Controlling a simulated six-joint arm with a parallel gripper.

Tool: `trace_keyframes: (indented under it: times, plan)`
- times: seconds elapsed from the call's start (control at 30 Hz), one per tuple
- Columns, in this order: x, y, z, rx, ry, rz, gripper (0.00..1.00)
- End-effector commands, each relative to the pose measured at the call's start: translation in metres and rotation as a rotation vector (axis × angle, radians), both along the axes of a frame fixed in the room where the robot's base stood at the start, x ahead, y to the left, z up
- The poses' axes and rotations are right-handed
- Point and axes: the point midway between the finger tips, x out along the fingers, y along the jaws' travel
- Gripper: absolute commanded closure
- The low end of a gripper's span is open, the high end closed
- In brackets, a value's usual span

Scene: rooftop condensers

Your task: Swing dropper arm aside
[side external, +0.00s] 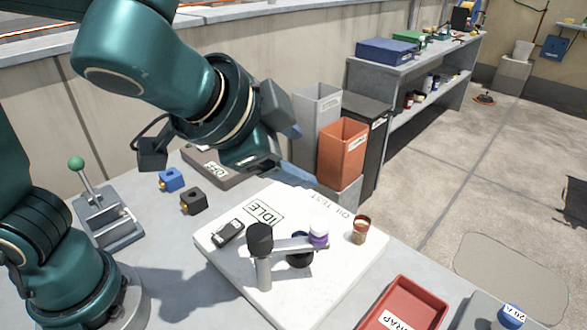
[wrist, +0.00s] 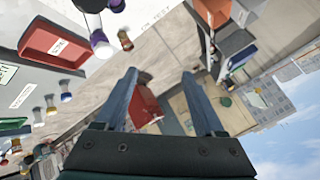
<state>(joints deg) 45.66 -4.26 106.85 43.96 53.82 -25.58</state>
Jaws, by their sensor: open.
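The dropper arm (side external: 287,245) is a grey bar on an upright post with a black knob (side external: 260,238). It stands on a white board marked "OIL TEST" (side external: 222,262). A white and purple dropper bottle (side external: 319,234) sits at the bar's right end, with a dark round piece (side external: 299,256) below the bar. The bottle also shows at the top of the wrist view (wrist: 101,44). An amber vial (side external: 360,230) stands to its right. My gripper (wrist: 159,74) is open and empty, above and behind the board, apart from the dropper arm.
A black meter (side external: 228,232) lies on the board by the "IDLE" label. A red scrap tray (side external: 405,304) is at front right. Grey and orange bins (side external: 343,152) stand behind. A lever box (side external: 108,218) and two small blocks, blue (side external: 171,179) and dark (side external: 193,201), are left.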

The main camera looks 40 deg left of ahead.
Motion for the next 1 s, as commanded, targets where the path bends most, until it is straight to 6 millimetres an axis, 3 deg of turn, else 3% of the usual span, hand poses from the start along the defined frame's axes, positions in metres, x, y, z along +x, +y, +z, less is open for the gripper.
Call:
trace_keyframes:
  times: [0.4, 0.9, 1.0]
  plan:
    - [0.0, 0.0, 0.049, -0.004, -0.002, 0.002, 0.29]
    - [0.0, 0.001, -0.008, 0.004, 0.003, 0.002, 0.29]
    - [0.0, 0.0, 0.01, -0.006, -0.003, 0.003, 0.29]
